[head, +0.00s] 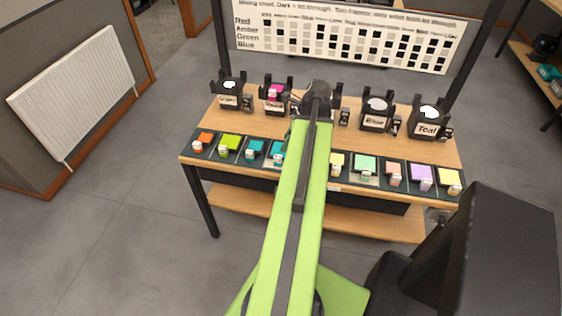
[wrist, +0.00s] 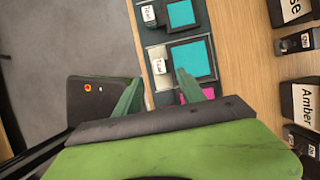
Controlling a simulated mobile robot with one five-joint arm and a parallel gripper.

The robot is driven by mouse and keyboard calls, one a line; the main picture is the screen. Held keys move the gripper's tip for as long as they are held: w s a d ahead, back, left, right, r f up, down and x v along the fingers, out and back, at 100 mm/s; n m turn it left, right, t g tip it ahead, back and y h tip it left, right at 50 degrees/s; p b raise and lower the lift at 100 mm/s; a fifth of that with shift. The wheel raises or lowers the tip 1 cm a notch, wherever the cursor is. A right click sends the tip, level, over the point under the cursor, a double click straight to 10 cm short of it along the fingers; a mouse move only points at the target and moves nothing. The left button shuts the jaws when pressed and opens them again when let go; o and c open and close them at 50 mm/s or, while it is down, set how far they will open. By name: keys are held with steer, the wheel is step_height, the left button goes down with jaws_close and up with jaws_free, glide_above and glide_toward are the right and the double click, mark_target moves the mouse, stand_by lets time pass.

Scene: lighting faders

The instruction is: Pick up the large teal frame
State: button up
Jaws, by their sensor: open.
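Two teal frames lie in the dark strip along the table's front edge. The larger-looking teal frame (wrist: 192,60), with a white-tagged handle, lies just beyond my fingertips in the wrist view, and in the head view its teal face (head: 278,147) is just left of my arm. The other teal frame (wrist: 181,13) lies at the top of the wrist view and further left in the head view (head: 255,147). My gripper (wrist: 158,88) is open and empty, its fingers on either side of the larger frame's handle end. In the head view my arm hides the fingers.
A magenta frame (wrist: 198,95) lies partly behind my right finger. Orange (head: 204,138), green (head: 230,142), yellow and other frames fill the strip. Black labelled holders, including Blue (head: 375,121) and Teal (head: 427,129), stand at the back. Bare wood (head: 240,122) lies between.

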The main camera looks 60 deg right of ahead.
mark_target(278, 156)
steer(key=b+x, duration=0.3)
steer(key=x, duration=0.1)
steer(key=shift+f, duration=0.4)
steer(key=shift+w+f, duration=0.15)
steer(key=shift+f, duration=0.05)
steer(key=shift+r, duration=0.1)
steer(key=b+x, duration=0.5)
steer(key=shift+a+f, duration=0.1)
steer(key=shift+f, duration=0.2)
steer(key=shift+r, duration=0.2)
jaws_close()
